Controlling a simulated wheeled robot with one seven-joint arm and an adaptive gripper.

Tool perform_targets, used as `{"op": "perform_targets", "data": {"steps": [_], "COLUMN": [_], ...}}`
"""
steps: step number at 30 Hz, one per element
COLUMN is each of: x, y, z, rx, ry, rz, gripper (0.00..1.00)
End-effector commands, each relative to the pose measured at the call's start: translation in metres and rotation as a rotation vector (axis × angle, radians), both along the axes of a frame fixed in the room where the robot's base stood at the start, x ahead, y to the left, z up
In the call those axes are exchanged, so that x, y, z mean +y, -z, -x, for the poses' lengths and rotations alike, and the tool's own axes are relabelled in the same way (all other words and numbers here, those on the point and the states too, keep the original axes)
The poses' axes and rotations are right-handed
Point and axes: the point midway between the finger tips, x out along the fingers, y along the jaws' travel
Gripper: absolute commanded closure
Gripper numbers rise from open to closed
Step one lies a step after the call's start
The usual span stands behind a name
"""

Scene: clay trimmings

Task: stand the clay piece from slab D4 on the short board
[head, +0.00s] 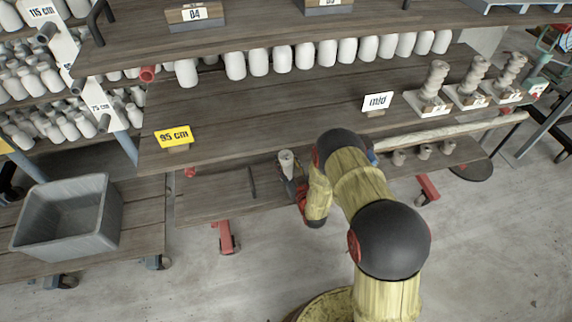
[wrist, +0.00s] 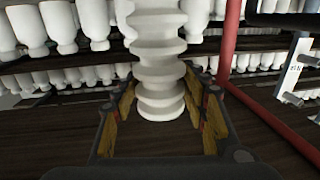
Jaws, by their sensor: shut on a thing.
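A white ribbed clay piece (wrist: 158,55) stands upright between the fingers of my gripper (wrist: 160,100) in the wrist view, and the gripper is shut on it. In the head view the pale piece (head: 286,160) shows small above my gripper (head: 289,181), over the low board (head: 215,195). I cannot tell whether its foot touches anything. The tag (head: 194,14) that seems to read D4 stands on the top shelf. No board in view is clearly marked as the short board.
Several ribbed pieces (head: 434,82) stand on white bases on the middle shelf (head: 260,115) at right. A grey bin (head: 70,220) is at left.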

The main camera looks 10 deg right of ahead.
Motion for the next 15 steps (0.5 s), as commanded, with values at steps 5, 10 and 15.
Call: {"op": "perform_targets", "data": {"steps": [5, 10, 15], "x": [-0.0001, -0.0001, 0.0], "y": [0.0085, 0.0078, 0.0125], "z": [-0.0015, -0.0014, -0.0005], "rx": [-0.006, -0.006, -0.002], "ry": [0.0, 0.0, 0.0], "rz": [0.0, 0.0, 0.0], "gripper": [1.0, 1.0, 0.55]}}
